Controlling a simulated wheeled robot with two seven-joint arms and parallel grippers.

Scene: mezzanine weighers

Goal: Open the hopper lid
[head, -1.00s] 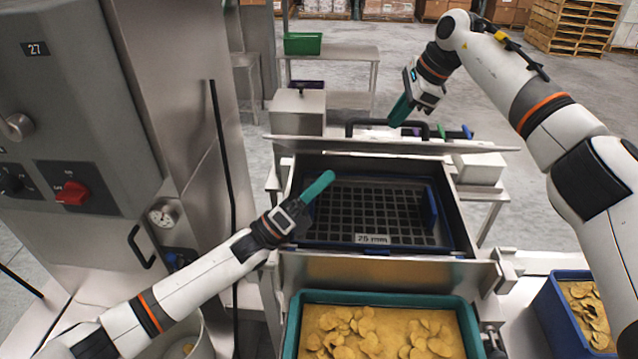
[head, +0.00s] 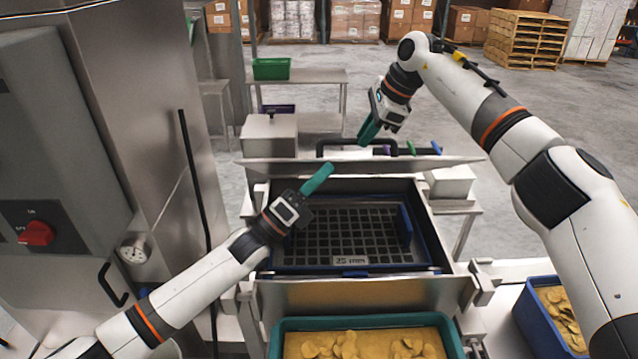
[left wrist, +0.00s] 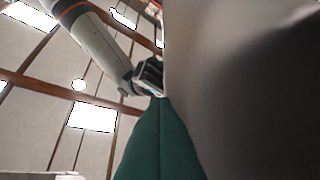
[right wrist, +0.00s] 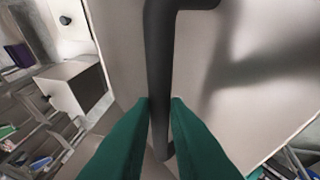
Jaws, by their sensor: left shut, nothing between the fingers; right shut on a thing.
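The metal hopper lid (head: 290,168) stands raised at the back of the hopper (head: 262,296), seen nearly edge-on in the head view. Its black bar handle (head: 330,143) is on the far side. My right gripper (head: 367,132) is shut on this handle; in the right wrist view the green fingers (right wrist: 160,115) are either side of the dark bar (right wrist: 160,60). My left gripper (head: 325,172) is shut and empty, its green fingertips in front of the lid's near face. In the left wrist view a grey surface (left wrist: 245,90) lies close beside the fingers; contact is unclear.
Below the lid the hopper mouth shows a dark grid (head: 350,235) with a blue frame. A teal tray (head: 455,340) of yellow chips sits in front, a blue bin (head: 530,320) at right. A steel cabinet (head: 150,80) stands at left.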

